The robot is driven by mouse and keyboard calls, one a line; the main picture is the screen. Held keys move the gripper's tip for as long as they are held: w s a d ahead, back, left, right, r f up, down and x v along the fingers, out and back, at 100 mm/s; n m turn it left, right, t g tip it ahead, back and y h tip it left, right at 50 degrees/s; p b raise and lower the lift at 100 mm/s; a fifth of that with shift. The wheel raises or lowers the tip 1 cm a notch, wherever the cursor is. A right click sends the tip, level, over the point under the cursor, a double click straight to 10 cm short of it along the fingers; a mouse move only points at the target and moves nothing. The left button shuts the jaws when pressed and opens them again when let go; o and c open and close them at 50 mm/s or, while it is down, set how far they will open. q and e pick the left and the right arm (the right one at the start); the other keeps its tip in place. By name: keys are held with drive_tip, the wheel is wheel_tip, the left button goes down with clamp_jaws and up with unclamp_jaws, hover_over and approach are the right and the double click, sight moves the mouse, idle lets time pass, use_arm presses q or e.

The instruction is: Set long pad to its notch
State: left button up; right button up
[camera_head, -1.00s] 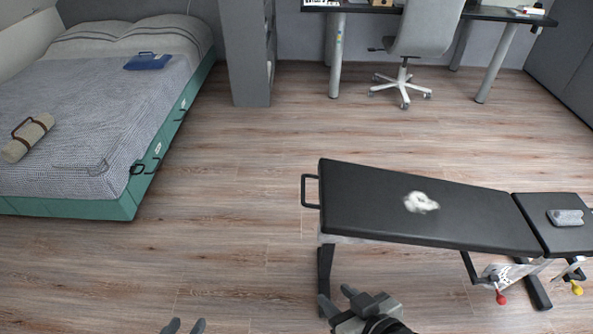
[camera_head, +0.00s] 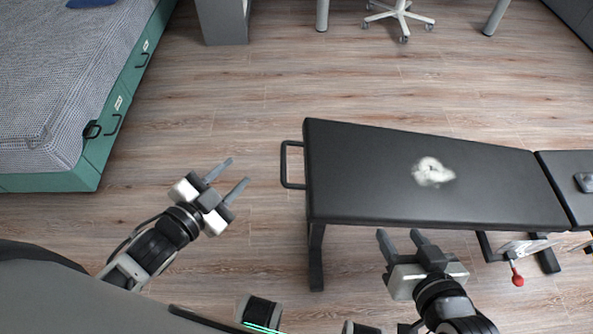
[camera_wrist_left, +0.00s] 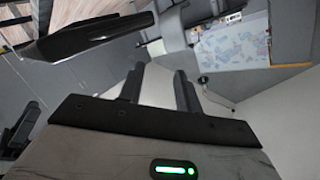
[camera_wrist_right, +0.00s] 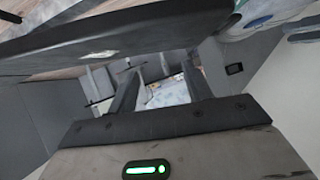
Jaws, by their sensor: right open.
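The long pad (camera_head: 370,185) is the black, larger pad of a bench, with a black bar handle (camera_head: 291,166) at its left end. It looks about level. Its near edge also spans the top of the right wrist view (camera_wrist_right: 130,38). The notch is not distinguishable; light metal parts (camera_head: 522,246) show partly beneath the bench. My left gripper (camera_head: 239,171) is open and empty, left of the handle and apart from it. My right gripper (camera_head: 398,234) is open and empty, just in front of the pad's near edge; contact cannot be told.
A crumpled white thing (camera_head: 432,172) lies on the long pad. The short pad (camera_head: 558,168) carries a small grey thing (camera_head: 586,182). A red knob (camera_head: 517,277) hangs below. A bed (camera_head: 60,100) stands left, a chair base (camera_head: 399,15) behind. Floor between bed and bench is clear.

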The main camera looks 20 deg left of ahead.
sight(284, 162)
use_arm(q)
drive_tip(key=w+a+f+m+g+h+b, duration=0.1)
drive_tip(key=a+f+m+g+h+b, duration=0.4)
drive_tip(key=m, duration=1.1)
drive_tip(key=w+d+h+b, duration=0.1)
drive_tip(key=w+d+b, duration=0.1)
drive_tip(key=w+d, duration=0.1)
drive_tip(key=w+d+f+m+h+b, duration=0.1)
drive_tip(key=w+d+b, duration=0.1)
drive_tip(key=d, duration=0.3)
drive_tip(key=w+d+f+m+h+b, duration=0.1)
drive_tip(key=w+d+h+b, duration=0.1)
drive_tip(key=w+d, duration=0.2)
drive_tip(key=shift+w+d+f+t+b, duration=0.25)
drive_tip(key=shift+w+t+b, duration=0.1)
drive_tip(key=shift+w+t, duration=0.1)
use_arm(e)
drive_tip(key=a+f+t+y, duration=0.1)
drive_tip(key=a+f+y, duration=0.1)
drive_tip(key=f, duration=0.4)
drive_tip(key=shift+w+a+n+y, duration=0.3)
drive_tip(key=shift+a+n, duration=0.1)
drive_tip(key=shift+a, duration=0.3)
drive_tip(key=shift+f, duration=0.1)
use_arm(q)
clamp_jaws()
use_arm(e)
drive_tip(key=shift+f, duration=0.15)
